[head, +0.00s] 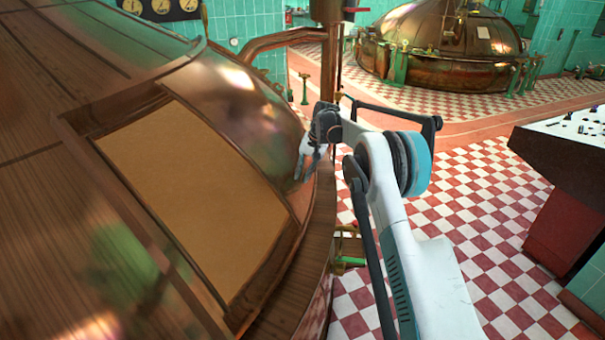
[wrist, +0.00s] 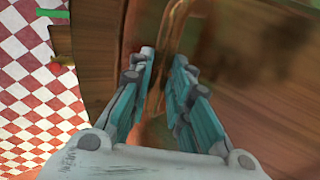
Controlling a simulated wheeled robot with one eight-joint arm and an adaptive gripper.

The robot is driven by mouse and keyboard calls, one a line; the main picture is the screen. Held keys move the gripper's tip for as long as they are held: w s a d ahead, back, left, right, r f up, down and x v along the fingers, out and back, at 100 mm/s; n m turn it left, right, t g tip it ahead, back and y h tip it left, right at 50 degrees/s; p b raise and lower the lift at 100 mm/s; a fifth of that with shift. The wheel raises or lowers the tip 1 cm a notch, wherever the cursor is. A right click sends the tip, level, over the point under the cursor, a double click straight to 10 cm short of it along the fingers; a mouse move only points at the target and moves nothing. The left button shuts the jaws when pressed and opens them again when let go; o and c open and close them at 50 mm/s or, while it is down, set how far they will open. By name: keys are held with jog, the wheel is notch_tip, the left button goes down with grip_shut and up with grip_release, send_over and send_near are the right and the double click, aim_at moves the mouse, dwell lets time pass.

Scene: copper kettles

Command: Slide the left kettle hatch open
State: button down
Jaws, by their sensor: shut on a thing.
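The left kettle (head: 60,110) is a large copper and wood-brown dome filling the left of the head view. Its side has a framed rectangle with a flat tan surface (head: 190,185); whether this is a cover or an opening I cannot tell. My gripper (head: 303,172) is at the kettle's right side, beyond the frame's right edge. In the wrist view my gripper (wrist: 163,58) is shut on a narrow copper bar (wrist: 172,30), seemingly the hatch handle, running between the fingers. In the head view the fingers hide the exact contact.
A second copper kettle (head: 440,45) stands at the back. A dark console with a white top (head: 570,135) is at the right. Red and white checkered floor (head: 480,200) lies open between them. A copper pipe (head: 280,40) rises behind the left kettle.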

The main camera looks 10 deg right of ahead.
jog(key=shift+a, duration=0.3)
jog(key=c, duration=1.5)
grip_release()
jog(key=shift+a+f, duration=0.1)
jog(key=shift+d, duration=0.3)
jog(key=v, duration=1.2)
jog(key=shift+a, duration=0.1)
